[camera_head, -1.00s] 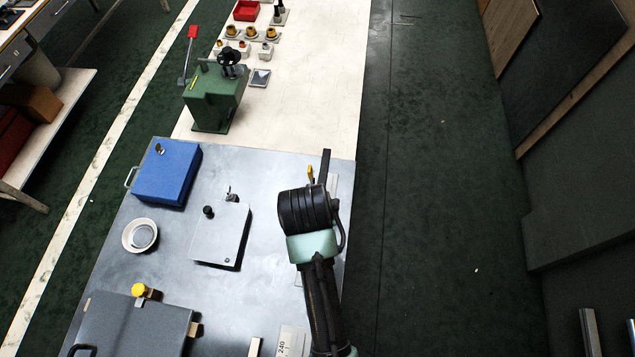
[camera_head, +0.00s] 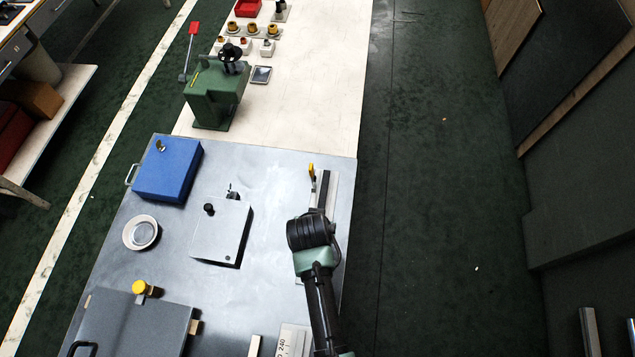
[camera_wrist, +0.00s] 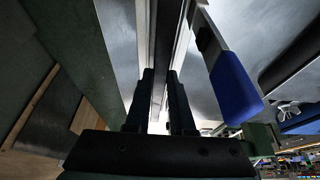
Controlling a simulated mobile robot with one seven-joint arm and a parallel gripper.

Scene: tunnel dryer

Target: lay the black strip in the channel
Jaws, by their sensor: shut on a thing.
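The black strip (camera_head: 325,187) is long and narrow and lies along the right side of the metal table, pointing away from me. In the wrist view the dark strip (camera_wrist: 160,50) runs between the two fingers of my gripper (camera_wrist: 160,86), which are shut on it. The channel (camera_head: 333,195) shows as a pale rail along the strip. I cannot tell whether the strip sits down inside it or just above it. In the head view my gripper (camera_head: 317,214) points down over the near part of the strip, and my wrist hides the fingertips and the strip's near end.
A yellow-tipped part (camera_head: 312,172) stands just left of the strip. A grey plate with a black knob (camera_head: 220,232), a blue box (camera_head: 168,172) and a round dish (camera_head: 140,233) lie further left. A blue-ended part (camera_wrist: 234,88) is close right of the fingers. Green floor lies right.

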